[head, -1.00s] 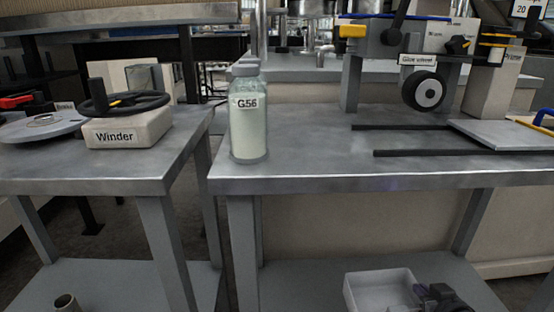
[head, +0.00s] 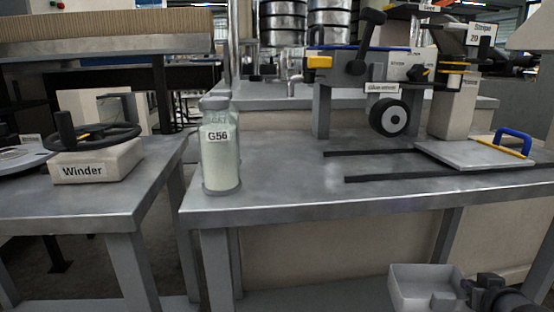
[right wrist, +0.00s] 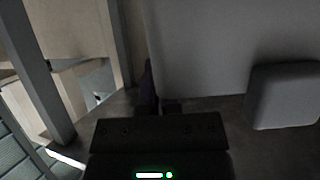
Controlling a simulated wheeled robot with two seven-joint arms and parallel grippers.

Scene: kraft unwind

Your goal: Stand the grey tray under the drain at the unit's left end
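The grey tray (head: 408,292), an open shallow box with a small block inside, is at the bottom right of the head view, below the tabletop's front edge. My right gripper (head: 472,288) is at the tray's right side and appears shut on its wall. In the right wrist view a large grey surface, apparently the tray (right wrist: 215,50), fills the space ahead of the dark fingers (right wrist: 161,98). The unit (head: 385,65) stands at the table's back. A small metal spout (head: 293,84) shows left of it; I cannot tell whether this is the drain. My left gripper is not in view.
A G56 bottle (head: 220,160) stands at the table's (head: 290,195) front left corner. Dark rails (head: 400,174) and a plate with a blue handle (head: 475,153) lie to the right. The Winder (head: 95,160) is on a separate left table. The tabletop's front middle is clear.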

